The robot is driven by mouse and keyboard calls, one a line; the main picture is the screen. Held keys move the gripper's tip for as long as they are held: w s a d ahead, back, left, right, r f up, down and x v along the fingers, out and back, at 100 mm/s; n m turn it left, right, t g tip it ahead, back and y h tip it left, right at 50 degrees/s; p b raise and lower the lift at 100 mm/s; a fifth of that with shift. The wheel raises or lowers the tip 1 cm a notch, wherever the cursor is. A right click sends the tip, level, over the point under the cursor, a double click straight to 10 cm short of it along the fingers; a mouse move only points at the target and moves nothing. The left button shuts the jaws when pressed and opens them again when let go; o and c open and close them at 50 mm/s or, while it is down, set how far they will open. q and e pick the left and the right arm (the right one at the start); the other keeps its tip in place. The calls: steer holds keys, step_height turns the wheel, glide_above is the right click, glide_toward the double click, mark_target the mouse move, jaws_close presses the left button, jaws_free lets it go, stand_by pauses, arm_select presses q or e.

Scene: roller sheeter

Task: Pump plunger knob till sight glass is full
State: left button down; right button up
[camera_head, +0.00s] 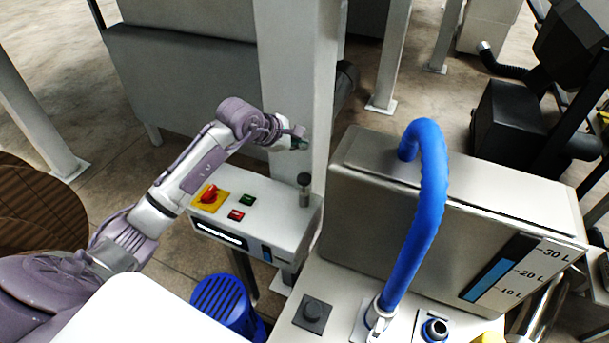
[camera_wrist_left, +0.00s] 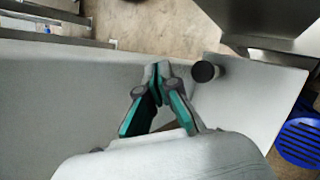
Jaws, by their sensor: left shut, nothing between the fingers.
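The plunger knob (camera_head: 304,180) is a dark cap on a short metal cylinder at the right end of the control box top. It also shows in the left wrist view (camera_wrist_left: 204,71), just right of my fingertips. My left gripper (camera_head: 300,143) is shut and empty. In the head view it appears above the knob, apart from it. A small blue upright window (camera_head: 267,253) is on the box front below the knob. A larger gauge (camera_head: 490,280), marked 10, 20 and 30 L, is on the metal tank, its blue column partly up. I cannot tell which is the sight glass.
The control box (camera_head: 262,197) carries a red knob on a yellow plate (camera_head: 209,197) and green and red buttons. A grey column (camera_head: 298,90) stands behind my left gripper. A blue hose (camera_head: 430,200) arches over the tank (camera_head: 350,200). A blue bin (camera_head: 222,303) stands below.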

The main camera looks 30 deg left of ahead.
arm_select(q)
steer(key=b, duration=0.4)
glide_above(301, 180)
steer(key=f, duration=0.5)
steer(key=w+f, duration=0.1)
steer(key=f, duration=0.2)
steer(key=shift+f+b, duration=0.55)
steer(key=shift+b, duration=0.15)
arm_select(e)
steer(key=shift+w+f, duration=0.15)
steer(key=shift+f, duration=1.25)
steer(key=shift+w+f, duration=0.1)
steer(key=shift+f, duration=1.3)
arm_select(q)
steer(key=shift+f, duration=0.1)
arm_select(e)
steer(key=shift+f, duration=0.1)
arm_select(q)
steer(key=shift+f+b, duration=0.35)
steer(key=shift+b, duration=0.2)
arm_select(e)
steer(key=shift+f, duration=0.4)
